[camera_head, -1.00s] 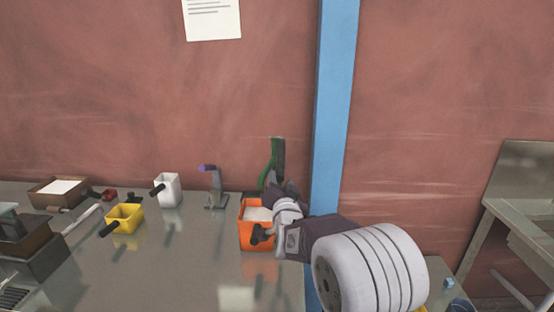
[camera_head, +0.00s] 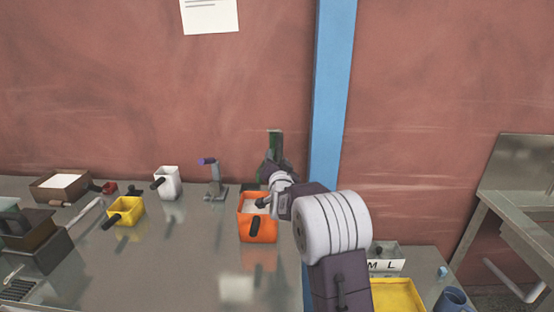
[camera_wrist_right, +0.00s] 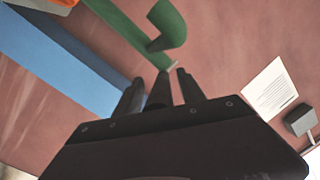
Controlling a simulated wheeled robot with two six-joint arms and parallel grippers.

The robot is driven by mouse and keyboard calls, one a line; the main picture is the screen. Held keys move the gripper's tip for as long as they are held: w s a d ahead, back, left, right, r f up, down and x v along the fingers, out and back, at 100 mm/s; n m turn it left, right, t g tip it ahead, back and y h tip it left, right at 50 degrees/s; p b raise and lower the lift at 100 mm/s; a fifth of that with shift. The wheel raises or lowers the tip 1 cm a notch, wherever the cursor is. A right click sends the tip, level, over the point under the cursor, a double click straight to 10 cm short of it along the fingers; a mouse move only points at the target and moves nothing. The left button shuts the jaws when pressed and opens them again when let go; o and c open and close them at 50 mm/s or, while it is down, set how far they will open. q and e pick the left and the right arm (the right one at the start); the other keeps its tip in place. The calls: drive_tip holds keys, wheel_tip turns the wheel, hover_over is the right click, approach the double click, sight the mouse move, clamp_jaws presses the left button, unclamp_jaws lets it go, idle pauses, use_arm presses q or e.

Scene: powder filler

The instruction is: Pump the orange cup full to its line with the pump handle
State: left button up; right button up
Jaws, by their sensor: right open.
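The orange cup (camera_head: 262,232) stands upright on the table, its dark handle facing me. White powder shows inside it, but I cannot make out the line. The green pump handle (camera_head: 276,141) rises behind the cup, its lower part hidden by my right gripper. My right gripper (camera_head: 270,166) is open in front of the handle, above and behind the cup. In the right wrist view the curved green handle (camera_wrist_right: 170,25) is just beyond the fingers (camera_wrist_right: 160,88); I cannot tell whether they touch. My left gripper is out of view.
A purple-topped grey stand (camera_head: 214,175), a white cup (camera_head: 170,182) and a yellow cup (camera_head: 128,212) stand left of the orange cup. A blue post (camera_head: 333,90) rises close to my right arm. The table's front middle is clear.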

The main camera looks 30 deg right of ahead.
clamp_jaws()
idle(1.4)
